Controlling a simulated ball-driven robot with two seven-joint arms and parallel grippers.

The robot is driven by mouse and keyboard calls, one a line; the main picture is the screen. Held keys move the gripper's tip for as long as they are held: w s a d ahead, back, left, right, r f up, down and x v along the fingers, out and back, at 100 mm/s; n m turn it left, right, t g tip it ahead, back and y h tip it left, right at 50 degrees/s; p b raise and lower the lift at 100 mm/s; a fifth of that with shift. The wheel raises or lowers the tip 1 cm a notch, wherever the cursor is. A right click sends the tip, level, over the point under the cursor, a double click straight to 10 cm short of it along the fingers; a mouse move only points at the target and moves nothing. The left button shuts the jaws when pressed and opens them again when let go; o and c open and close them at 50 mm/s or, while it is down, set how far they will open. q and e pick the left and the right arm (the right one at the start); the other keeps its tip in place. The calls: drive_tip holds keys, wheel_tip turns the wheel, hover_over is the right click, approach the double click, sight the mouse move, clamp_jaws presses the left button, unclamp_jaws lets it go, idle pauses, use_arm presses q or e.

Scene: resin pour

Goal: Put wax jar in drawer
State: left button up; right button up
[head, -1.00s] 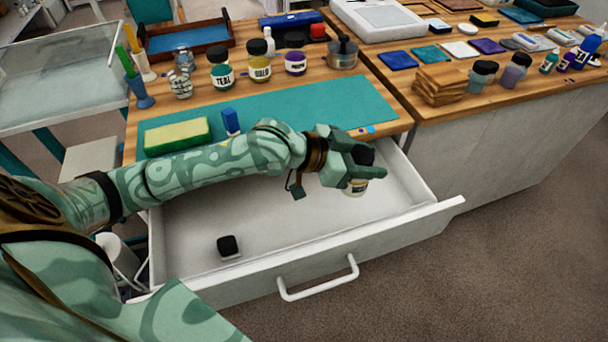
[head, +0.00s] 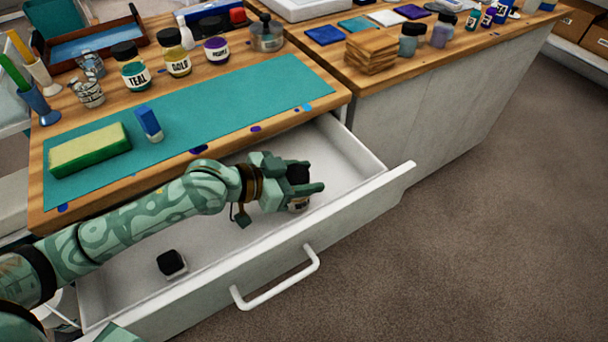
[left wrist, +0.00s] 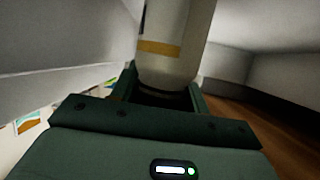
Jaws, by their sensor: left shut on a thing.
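My left gripper (head: 297,186) is shut on a small jar (head: 299,203) with a black lid, inside the outline of the open white drawer (head: 247,268). The fingers cover part of the jar, and its label is not readable. I cannot tell whether the jar touches the drawer floor. In the left wrist view the pale jar (left wrist: 172,50) with a tan band stands between the fingers (left wrist: 160,88). Pale walls rise on both sides there.
A small black-topped item (head: 171,264) sits at the drawer's left. On the worktop above are a teal mat (head: 215,115), a sponge (head: 90,150), a blue block (head: 149,121), a teal jar (head: 131,68), a gold jar (head: 174,55) and a purple-labelled jar (head: 216,50). The drawer's middle floor is clear.

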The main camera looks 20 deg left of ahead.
use_arm(q)
drive_tip(key=o, duration=1.3)
drive_tip(key=shift+f, duration=0.1)
drive_tip(key=shift+c, duration=0.2)
drive_tip(key=shift+a+r, duration=0.1)
drive_tip(key=shift+r, duration=0.1)
drive_tip(key=p+v, duration=0.4)
drive_tip(key=v, duration=0.7)
drive_tip(key=shift+s+a+r, duration=0.2)
drive_tip(key=shift+s, duration=0.05)
use_arm(e)
drive_tip(key=r, duration=0.2)
drive_tip(key=w+a+r, duration=0.1)
drive_tip(key=shift+a+r, duration=0.1)
drive_tip(key=shift+r, duration=0.25)
